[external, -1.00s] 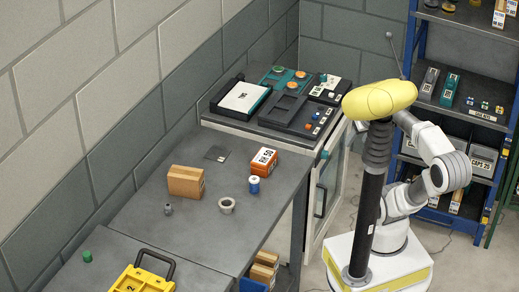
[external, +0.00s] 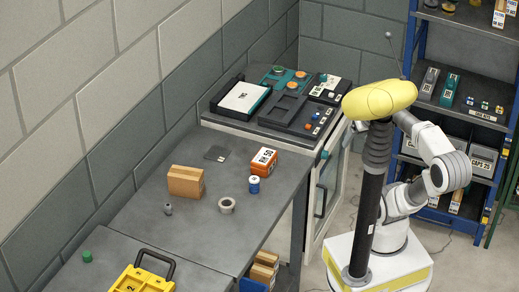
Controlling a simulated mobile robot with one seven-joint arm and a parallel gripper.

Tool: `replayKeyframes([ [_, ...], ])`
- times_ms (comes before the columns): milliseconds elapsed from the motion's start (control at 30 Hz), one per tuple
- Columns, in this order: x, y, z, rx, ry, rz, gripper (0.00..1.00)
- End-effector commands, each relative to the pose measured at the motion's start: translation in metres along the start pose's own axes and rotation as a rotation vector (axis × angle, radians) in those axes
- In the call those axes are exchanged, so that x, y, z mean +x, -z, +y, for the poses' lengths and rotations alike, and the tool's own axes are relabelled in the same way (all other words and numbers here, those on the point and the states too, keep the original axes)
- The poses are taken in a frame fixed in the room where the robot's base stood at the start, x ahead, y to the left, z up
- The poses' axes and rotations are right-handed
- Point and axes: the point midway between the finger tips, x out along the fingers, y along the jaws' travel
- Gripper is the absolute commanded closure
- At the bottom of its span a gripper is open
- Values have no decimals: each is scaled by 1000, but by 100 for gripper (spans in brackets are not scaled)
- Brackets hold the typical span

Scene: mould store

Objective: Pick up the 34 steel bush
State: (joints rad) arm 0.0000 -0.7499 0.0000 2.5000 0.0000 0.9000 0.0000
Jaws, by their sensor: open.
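No number 34 can be read on any part from here. A small grey metal-looking piece (external: 168,209) stands on the grey bench left of centre, below a cardboard box; it may be the steel bush. A larger pale grey ring (external: 227,205) with an open middle lies to its right, and it could also be the bush or a roll of tape. My gripper cannot be made out. My arm is folded at the right, and its end is hidden behind my yellow head and dark column, well away from both pieces.
The bench (external: 205,240) also holds a cardboard box (external: 186,181), an orange-and-white box (external: 264,162), a blue-and-white cylinder (external: 254,185) and a dark flat plate (external: 216,153). A yellow case (external: 140,281) and green piece (external: 87,256) are nearer. A cabinet with trays (external: 292,112) stands behind.

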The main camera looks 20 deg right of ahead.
Motion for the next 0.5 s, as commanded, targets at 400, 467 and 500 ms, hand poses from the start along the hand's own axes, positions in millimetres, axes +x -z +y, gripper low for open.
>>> replayKeyframes([
  [400,6,-3,-4,19,17,-7,3],
  [467,16,-7,-11,56,49,-21,3],
  [500,25,-12,-19,98,82,-36,3],
])
